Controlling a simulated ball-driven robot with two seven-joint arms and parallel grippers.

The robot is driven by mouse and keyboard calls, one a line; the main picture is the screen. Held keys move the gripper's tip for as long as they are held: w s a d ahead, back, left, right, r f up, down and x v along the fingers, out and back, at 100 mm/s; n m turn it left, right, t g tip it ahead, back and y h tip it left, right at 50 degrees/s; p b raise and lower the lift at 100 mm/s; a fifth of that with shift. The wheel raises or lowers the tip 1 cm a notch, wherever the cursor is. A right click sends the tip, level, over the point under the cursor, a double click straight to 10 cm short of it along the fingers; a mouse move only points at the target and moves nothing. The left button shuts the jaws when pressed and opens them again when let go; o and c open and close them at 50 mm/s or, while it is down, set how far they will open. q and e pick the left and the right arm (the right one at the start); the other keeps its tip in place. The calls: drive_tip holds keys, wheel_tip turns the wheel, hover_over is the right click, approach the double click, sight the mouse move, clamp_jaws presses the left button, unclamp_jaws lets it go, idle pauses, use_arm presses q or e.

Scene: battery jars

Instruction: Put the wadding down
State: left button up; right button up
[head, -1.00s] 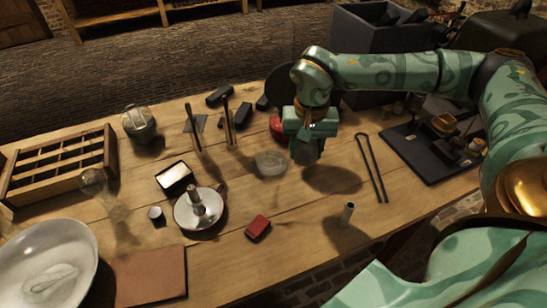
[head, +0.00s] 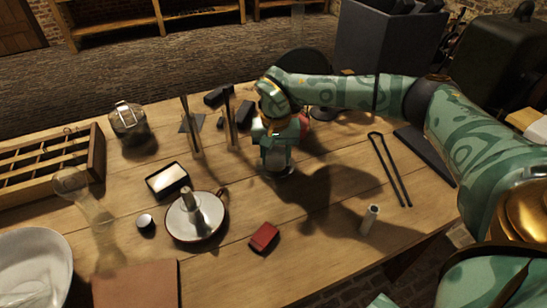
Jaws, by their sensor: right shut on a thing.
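My right gripper (head: 278,165) points down low over the middle of the table. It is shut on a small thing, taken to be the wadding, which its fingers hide. A shallow clear glass dish (head: 287,175) lies right under the fingertips and is mostly covered by them. I cannot tell whether the held thing touches the dish. My left gripper is out of view.
Two upright dark rods (head: 231,120) stand left of my right gripper. Tongs (head: 390,168) lie to the right. Bare wood separates these.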

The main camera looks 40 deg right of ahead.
sight(276, 149)
drive_tip(key=shift+r, duration=0.15)
drive_tip(key=o, duration=0.6)
drive_tip(key=shift+f, duration=0.2)
use_arm(q)
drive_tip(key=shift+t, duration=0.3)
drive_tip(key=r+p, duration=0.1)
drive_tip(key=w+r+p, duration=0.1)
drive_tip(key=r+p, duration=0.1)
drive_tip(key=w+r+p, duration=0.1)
drive_tip(key=p, duration=0.1)
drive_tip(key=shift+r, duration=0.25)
use_arm(e)
wheel_tip(276, 149, up, 12)
drive_tip(key=shift+r, duration=0.2)
